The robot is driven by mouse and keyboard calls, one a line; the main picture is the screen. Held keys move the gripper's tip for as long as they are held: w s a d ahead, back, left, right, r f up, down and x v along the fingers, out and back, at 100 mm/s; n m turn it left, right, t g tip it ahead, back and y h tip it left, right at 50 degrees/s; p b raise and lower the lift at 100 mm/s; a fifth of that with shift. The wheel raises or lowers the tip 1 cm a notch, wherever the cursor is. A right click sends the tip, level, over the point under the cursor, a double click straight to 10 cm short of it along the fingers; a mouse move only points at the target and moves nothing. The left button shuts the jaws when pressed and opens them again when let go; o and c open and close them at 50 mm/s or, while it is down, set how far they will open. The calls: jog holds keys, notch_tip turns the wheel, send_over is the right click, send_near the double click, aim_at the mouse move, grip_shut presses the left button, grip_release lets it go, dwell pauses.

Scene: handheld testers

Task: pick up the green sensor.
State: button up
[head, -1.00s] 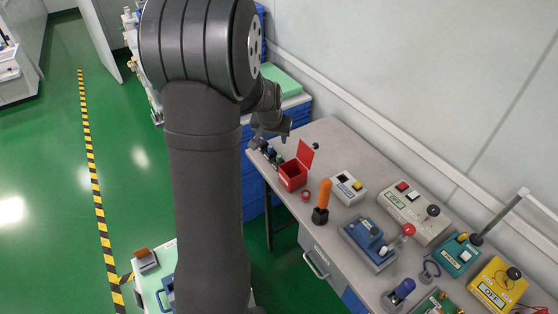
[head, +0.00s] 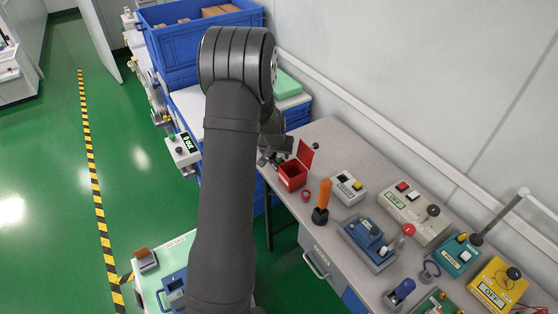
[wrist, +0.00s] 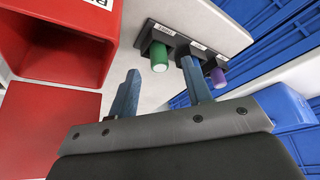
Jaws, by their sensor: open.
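The green sensor (wrist: 159,58) is a short green cylinder with a pale end, seated in a dark holder with a white label in the wrist view. My gripper (wrist: 160,68) is open. Its two blue-grey fingers point toward the sensor, their tips appearing on either side of it. I cannot tell whether they touch it or how far short they are. In the head view my gripper (head: 270,158) is at the table's far left end, beside the red box, and my arm hides most of the sensor's surroundings.
The open red box (wrist: 60,50) with its red lid is close on the left. A purple cylinder (wrist: 218,77) sits in a similar holder to the right. Blue crates (wrist: 272,35) stand beyond the table edge. Several testers, including a blue one (head: 368,245), occupy the table's nearer part.

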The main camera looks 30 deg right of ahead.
jog(key=shift+x, duration=0.85)
grip_shut()
